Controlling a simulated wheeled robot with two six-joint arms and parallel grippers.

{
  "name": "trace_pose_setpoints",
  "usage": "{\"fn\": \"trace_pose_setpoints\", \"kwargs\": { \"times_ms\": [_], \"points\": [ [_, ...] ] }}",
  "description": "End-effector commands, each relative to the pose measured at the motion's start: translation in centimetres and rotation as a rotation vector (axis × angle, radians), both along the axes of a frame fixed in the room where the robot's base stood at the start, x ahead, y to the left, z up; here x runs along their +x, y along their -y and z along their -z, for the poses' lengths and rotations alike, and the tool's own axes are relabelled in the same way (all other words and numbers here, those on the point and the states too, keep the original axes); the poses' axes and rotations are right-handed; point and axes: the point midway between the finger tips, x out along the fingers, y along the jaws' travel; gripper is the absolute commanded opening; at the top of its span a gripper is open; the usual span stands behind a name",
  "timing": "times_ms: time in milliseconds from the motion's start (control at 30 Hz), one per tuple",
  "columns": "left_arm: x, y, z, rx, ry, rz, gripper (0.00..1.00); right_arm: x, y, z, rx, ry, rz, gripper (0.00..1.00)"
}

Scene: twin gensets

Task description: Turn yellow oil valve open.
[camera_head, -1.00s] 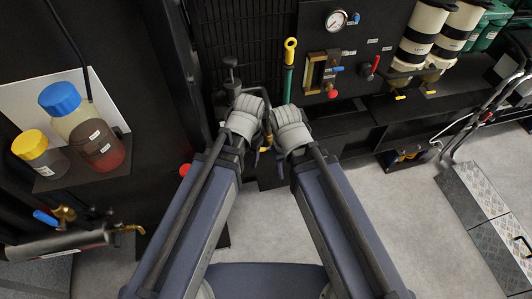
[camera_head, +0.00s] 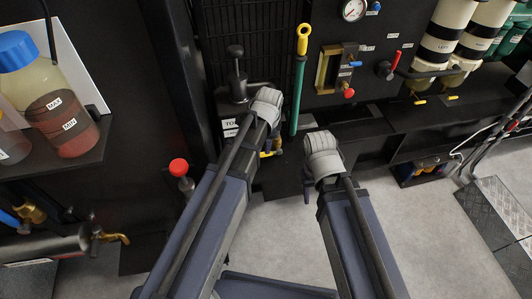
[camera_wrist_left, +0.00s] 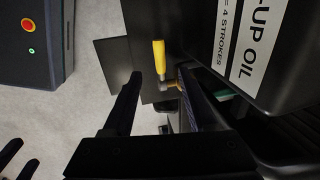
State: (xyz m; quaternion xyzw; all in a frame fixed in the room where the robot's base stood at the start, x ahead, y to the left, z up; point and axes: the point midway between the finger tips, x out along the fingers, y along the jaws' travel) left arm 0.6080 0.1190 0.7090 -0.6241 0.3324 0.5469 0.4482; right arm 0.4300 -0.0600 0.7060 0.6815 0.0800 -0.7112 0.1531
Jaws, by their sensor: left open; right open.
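The yellow oil valve handle (camera_wrist_left: 159,58) stands upright in the left wrist view, on a small brass fitting (camera_wrist_left: 171,84) beside a black box labelled "-UP OIL". In the head view a bit of the yellow handle (camera_head: 266,154) shows beyond my left wrist, mostly hidden. My left gripper (camera_wrist_left: 160,78) is open, with one dark finger on each side of the handle and fitting in that view. I cannot tell whether either finger touches. My right gripper (camera_head: 309,190) is open and empty, to the right and apart from the valve.
A black hand pump (camera_head: 237,75) and a green rod with a yellow ring (camera_head: 303,40) stand behind my arms. A red knob (camera_head: 179,167) is left of my left arm. An oil bottle (camera_head: 55,110) sits on the left shelf.

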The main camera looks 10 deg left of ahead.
Motion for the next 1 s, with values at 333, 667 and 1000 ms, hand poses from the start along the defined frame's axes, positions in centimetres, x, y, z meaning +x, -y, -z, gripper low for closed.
{"fn": "trace_pose_setpoints", "kwargs": {
  "times_ms": [333, 667, 1000],
  "points": [
    [0.7, -0.3, 4.3, -0.001, -0.001, -0.002, 0.58, 0.0, 0.0, 4.3, 0.000, 0.000, 0.000, 0.50],
    [1.3, -0.5, 7.2, -0.001, -0.001, -0.002, 0.58, 0.0, 0.0, 7.2, 0.000, 0.000, 0.000, 0.50],
    [1.3, -0.5, 7.1, -0.001, -0.001, -0.002, 0.53, 0.0, 0.0, 7.1, 0.000, 0.000, 0.000, 0.50]
  ]
}}
